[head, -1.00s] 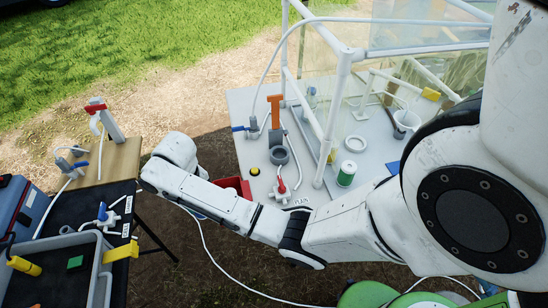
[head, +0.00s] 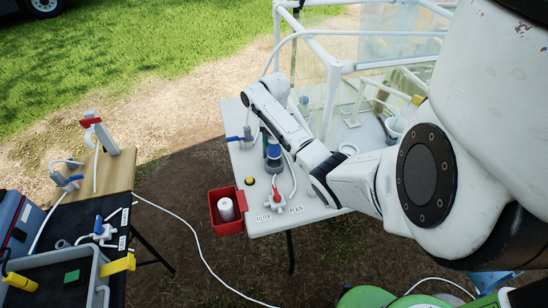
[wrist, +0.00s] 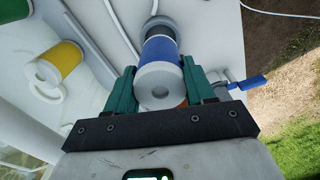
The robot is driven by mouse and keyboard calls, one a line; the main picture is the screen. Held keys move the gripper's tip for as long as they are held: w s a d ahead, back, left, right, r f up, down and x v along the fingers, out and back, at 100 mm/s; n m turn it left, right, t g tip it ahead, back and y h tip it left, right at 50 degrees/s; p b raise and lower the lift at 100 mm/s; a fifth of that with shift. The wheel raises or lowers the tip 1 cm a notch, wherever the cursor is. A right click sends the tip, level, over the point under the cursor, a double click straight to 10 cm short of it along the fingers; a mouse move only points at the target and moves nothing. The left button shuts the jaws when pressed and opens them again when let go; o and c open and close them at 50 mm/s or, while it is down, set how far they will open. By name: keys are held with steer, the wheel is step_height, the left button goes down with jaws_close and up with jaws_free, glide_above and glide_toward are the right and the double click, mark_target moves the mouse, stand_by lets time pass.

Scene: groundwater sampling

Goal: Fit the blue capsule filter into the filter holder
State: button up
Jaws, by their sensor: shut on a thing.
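The blue capsule filter (head: 273,149) has a blue band and pale ends. It stands roughly upright at the grey ring of the filter holder (head: 273,165) on the white table. In the wrist view, the capsule (wrist: 161,50) sits between the two teal fingers of my gripper (wrist: 158,68), which is shut on it. Its pale near end faces the camera. In the head view my arm comes from the right and hides most of the gripper.
A red bin (head: 213,222) holding a white cylinder hangs at the table's left edge. A red-handled valve (head: 277,199) and yellow button (head: 249,181) are in front of the holder. A blue-handled valve (wrist: 248,83) is close beside my gripper. A yellow-banded capsule (wrist: 66,54) lies left.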

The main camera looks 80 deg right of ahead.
mark_target(274, 153)
steer(key=shift+f, duration=3.35)
steer(key=shift+f, duration=0.15)
steer(key=o, duration=1)
steer(key=shift+o, duration=0.2)
